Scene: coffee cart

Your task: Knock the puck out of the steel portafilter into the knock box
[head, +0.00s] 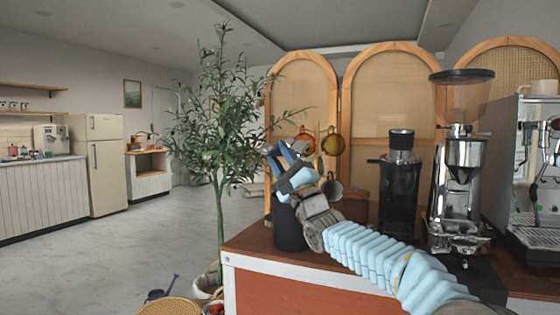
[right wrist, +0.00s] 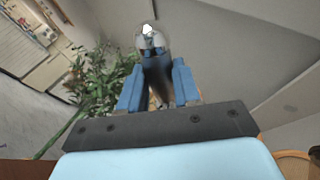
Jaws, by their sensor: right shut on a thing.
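My right gripper (head: 280,158) is raised above the left corner of the cart, its blue fingers pointing up and to the left. In the right wrist view my right gripper (right wrist: 157,88) is shut on the dark handle of the steel portafilter (right wrist: 150,40). The round steel head lies beyond the fingertips, with a bright spot on it. I cannot tell whether a puck is in it. In the head view the portafilter is hard to make out. A dark cylinder, seemingly the knock box (head: 288,230), stands on the cart's left end, below the gripper and partly hidden by it. My left gripper is not in view.
A black grinder (head: 400,185), a steel grinder (head: 462,180) and an espresso machine (head: 535,185) stand to the right on the wooden cart (head: 250,243). A metal cup (head: 333,188) is close behind my wrist. A tall plant (head: 222,130) stands left of the cart.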

